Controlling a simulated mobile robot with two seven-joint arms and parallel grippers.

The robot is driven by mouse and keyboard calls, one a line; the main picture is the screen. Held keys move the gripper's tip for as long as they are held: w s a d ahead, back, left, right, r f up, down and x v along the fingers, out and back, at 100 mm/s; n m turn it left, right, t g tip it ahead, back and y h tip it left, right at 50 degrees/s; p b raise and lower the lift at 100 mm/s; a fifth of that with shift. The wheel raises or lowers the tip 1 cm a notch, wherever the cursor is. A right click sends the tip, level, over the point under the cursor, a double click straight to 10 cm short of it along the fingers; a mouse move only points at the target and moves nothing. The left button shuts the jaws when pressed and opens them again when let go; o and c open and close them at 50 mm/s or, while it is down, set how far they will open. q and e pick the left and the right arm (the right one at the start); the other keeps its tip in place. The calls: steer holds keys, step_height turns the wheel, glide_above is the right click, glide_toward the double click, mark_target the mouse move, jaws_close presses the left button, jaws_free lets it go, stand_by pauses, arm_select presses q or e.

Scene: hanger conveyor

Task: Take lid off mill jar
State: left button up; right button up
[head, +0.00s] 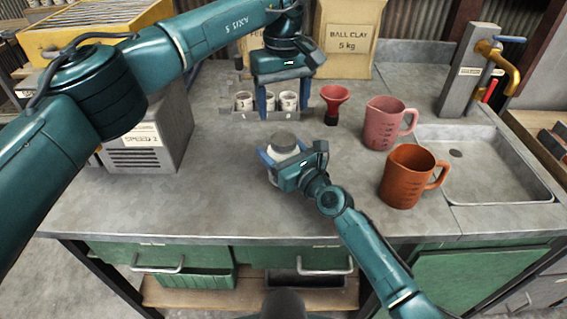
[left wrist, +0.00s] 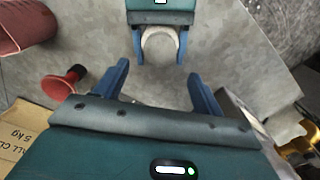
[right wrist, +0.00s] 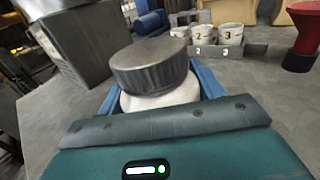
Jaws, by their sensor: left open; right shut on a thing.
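The mill jar (head: 274,155) is a whitish jar standing upright on the grey bench, with a dark grey lid (head: 285,140) on top. In the right wrist view the ribbed lid (right wrist: 150,65) sits on the pale jar body (right wrist: 160,98). My right gripper (head: 276,166) is shut on the jar body, one blue finger on each side, below the lid. My left gripper (head: 283,100) is open and empty, pointing down above the bench behind the jar. In the left wrist view the jar (left wrist: 159,44) lies beyond its fingers, apart from them.
A rack of numbered cups (head: 238,115) stands behind the jar, with a red funnel (head: 334,98) beside it. A pink jug (head: 386,125), an orange jug (head: 405,180) and a sink (head: 495,180) are at the right. A grey machine (head: 150,140) is left. The front-left bench is clear.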

mark_target(284, 138)
arm_select(q)
steer(key=shift+m, duration=1.2)
arm_select(e)
steer(key=c, duration=0.4)
arm_select(q)
steer(key=shift+m, duration=0.8)
steer(key=shift+f, duration=0.3)
step_height(284, 138, down, 7)
steer(key=shift+f, duration=0.2)
steer(key=shift+c, duration=0.2)
